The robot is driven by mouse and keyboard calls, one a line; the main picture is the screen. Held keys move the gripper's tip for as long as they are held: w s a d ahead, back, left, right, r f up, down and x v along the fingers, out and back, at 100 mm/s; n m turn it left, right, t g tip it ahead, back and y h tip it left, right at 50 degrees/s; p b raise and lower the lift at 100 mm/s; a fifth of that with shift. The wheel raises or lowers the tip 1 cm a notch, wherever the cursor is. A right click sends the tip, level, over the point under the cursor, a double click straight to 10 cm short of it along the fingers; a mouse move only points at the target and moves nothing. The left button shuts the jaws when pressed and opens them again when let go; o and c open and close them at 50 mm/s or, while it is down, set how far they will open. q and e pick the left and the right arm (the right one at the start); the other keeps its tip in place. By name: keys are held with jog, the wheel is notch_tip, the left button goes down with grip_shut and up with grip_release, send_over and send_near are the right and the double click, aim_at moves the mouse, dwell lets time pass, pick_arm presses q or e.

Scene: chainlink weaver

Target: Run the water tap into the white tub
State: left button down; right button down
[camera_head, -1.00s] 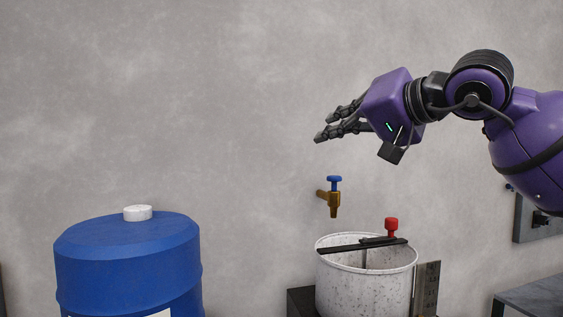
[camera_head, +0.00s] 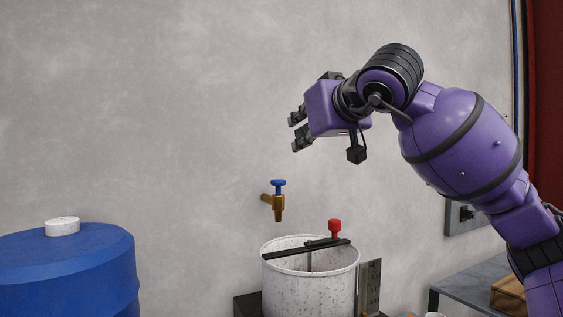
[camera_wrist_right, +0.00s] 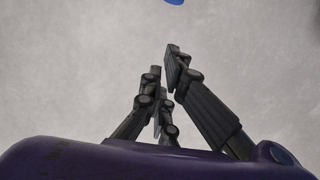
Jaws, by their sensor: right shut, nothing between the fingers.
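The brass water tap (camera_head: 278,208) with a blue handle (camera_head: 278,183) sticks out of the wall, its spout pointing down. The white speckled tub (camera_head: 308,290) stands below it and slightly right; a dark bar with a red knob (camera_head: 335,227) lies across its rim. No water shows at the spout. My right gripper (camera_head: 297,132) is in the air above the tap, apart from it, fingers pointing left. In the right wrist view the gripper (camera_wrist_right: 163,76) is shut and empty, and a blue piece (camera_wrist_right: 175,2) shows at the top edge, too little to identify. My left gripper is out of view.
A blue drum (camera_head: 65,275) with a white cap (camera_head: 62,226) stands at left. A grey bench (camera_head: 475,283) with a wooden box (camera_head: 508,294) is at right, below a wall panel (camera_head: 470,217). The wall beside the tap is clear.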

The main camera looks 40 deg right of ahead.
send_over(278, 187)
jog(key=f, duration=0.1)
jog(key=s+f, duration=0.1)
jog(key=shift+f+b, duration=0.3)
jog(key=shift+f, duration=0.05)
jog(key=shift+s+f, duration=0.2)
jog(key=shift+f, duration=1.6)
jog(key=shift+f, duration=0.1)
jog(key=shift+f, duration=0.9)
dwell(4.2)
